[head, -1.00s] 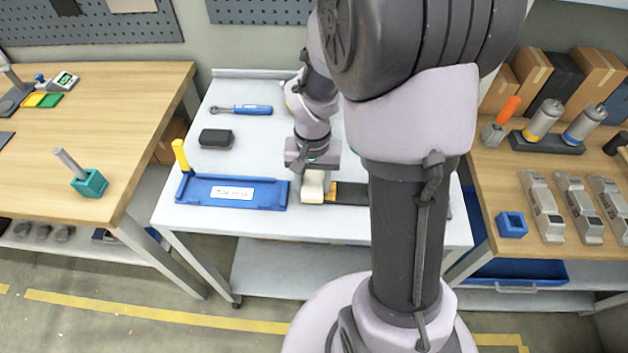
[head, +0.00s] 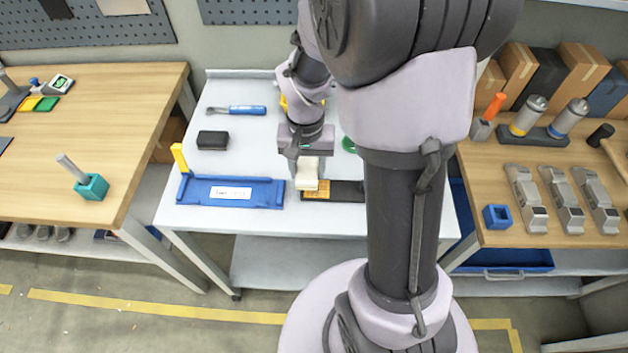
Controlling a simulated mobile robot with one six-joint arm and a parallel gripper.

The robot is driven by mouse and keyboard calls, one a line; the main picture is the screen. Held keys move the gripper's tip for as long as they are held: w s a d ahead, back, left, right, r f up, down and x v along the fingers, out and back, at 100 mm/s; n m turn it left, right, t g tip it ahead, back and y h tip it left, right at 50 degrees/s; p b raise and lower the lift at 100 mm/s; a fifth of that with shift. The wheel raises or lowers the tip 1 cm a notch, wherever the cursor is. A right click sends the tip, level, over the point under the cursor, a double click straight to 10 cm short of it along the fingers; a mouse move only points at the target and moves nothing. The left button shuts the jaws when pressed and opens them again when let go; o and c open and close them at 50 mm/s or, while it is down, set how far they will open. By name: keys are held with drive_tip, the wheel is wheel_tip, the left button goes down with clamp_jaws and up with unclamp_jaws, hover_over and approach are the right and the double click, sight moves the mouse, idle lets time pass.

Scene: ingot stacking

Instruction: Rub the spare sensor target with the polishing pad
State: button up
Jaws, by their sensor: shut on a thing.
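My gripper (head: 306,156) points down over the middle table and is shut on a cream-coloured block (head: 306,176), which looks like the polishing pad. A flat dark plate with an orange label at its left end (head: 345,190) lies just below and to the right of the pad; it may be the spare sensor target. The pad overlaps the plate's left end in the picture; I cannot tell whether they touch. My arm hides the plate's right end.
A blue tray (head: 197,191) with a yellow post lies left of the pad. A black block (head: 212,140) and a blue-handled tool (head: 236,110) lie behind it. A green round thing (head: 348,145) shows partly beside my arm. Side tables (head: 120,120) stand left and right.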

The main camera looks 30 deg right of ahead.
drive_tip(key=c, duration=0.4)
drive_tip(key=shift+s+d+f+b, duration=0.2)
drive_tip(key=shift+d+f+b, duration=0.1)
drive_tip(key=shift+f+b, duration=0.2)
drive_tip(key=shift+s+d+f+b, duration=0.25)
drive_tip(key=shift+d+f+b, duration=0.15)
drive_tip(key=shift+f, duration=0.25)
drive_tip(key=shift+s+d+f+b, duration=0.2)
drive_tip(key=shift+d+f+b, duration=0.05)
drive_tip(key=shift+f+b, duration=0.25)
